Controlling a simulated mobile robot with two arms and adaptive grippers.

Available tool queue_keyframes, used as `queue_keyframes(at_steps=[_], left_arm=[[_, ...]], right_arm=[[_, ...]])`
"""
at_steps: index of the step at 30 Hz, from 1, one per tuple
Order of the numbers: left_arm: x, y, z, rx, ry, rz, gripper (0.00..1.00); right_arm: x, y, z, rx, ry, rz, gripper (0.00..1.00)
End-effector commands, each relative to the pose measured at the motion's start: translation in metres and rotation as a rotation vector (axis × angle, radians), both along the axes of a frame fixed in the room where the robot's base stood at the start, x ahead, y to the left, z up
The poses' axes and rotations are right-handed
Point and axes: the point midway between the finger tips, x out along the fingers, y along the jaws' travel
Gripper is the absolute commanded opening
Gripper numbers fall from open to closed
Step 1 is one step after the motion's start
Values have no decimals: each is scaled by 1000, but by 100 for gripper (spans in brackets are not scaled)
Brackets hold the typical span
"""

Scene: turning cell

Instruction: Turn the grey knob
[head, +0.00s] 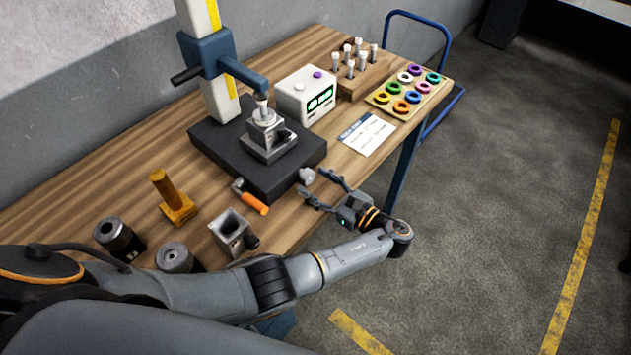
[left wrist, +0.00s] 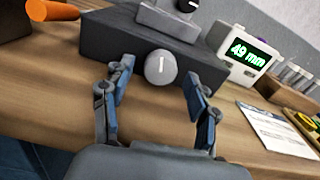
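The grey knob (head: 307,175) sits on the front side of the dark base block (head: 210,143). In the left wrist view the knob (left wrist: 160,67) is round with a white line pointing straight up. My left gripper (head: 318,186) is open in front of it. In the left wrist view its two fingers (left wrist: 155,90) stand apart to the left and right of the knob, nearer to the camera, and I see no contact. My right gripper is not in either view.
An orange-handled tool (head: 252,199) lies left of the knob. A display box (head: 307,95) reads 49 mm in the left wrist view. A paper card (head: 367,134) and a ring board (head: 412,95) lie to the right. Metal parts (head: 232,232) stand at the front left.

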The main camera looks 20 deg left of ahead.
Motion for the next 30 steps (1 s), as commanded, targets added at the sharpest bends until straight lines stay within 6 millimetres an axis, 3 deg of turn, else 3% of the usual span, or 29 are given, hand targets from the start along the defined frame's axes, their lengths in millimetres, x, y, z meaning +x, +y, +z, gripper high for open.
queue_keyframes(at_steps=[1,8,19,30], left_arm=[[0,0,0,0,0,0,51],[0,0,0,0,0,0,5],[0,1,-1,-22,-60,1,5],[1,1,-1,-109,-303,1,5]], right_arm=[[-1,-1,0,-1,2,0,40],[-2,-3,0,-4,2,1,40],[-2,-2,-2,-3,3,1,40],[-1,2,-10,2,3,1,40]])
